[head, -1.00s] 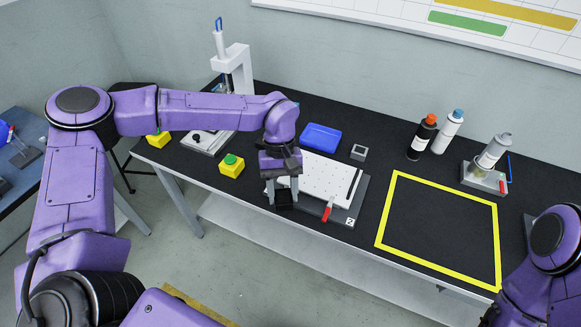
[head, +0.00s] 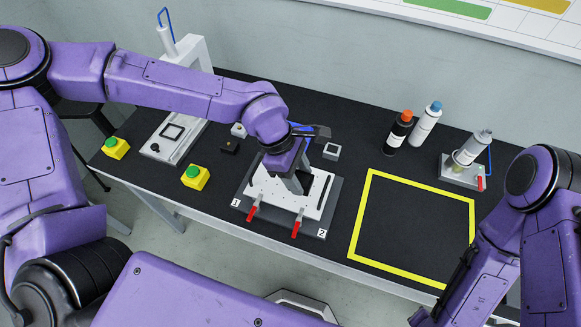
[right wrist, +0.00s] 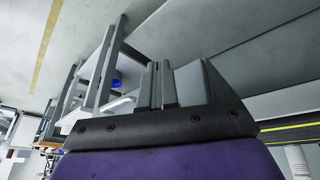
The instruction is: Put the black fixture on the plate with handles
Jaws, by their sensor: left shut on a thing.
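The plate with handles is a white perforated plate (head: 270,190) on a dark base, with two red handles (head: 297,222) at its front and labels 1 and 2. My left gripper (head: 299,184) is over the middle of this plate in the head view, pointing down. It is shut on the black fixture (head: 297,186), a small dark block mostly hidden by the fingers. I cannot tell whether the block touches the plate. In the right wrist view my right gripper (right wrist: 159,84) has its fingers together, with nothing seen between them.
A small grey square block (head: 331,151) lies behind the plate. Yellow button boxes (head: 195,177) and a white press stand (head: 165,140) are on the left. Bottles (head: 398,132) stand at the back right. The yellow-framed area (head: 352,246) is empty.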

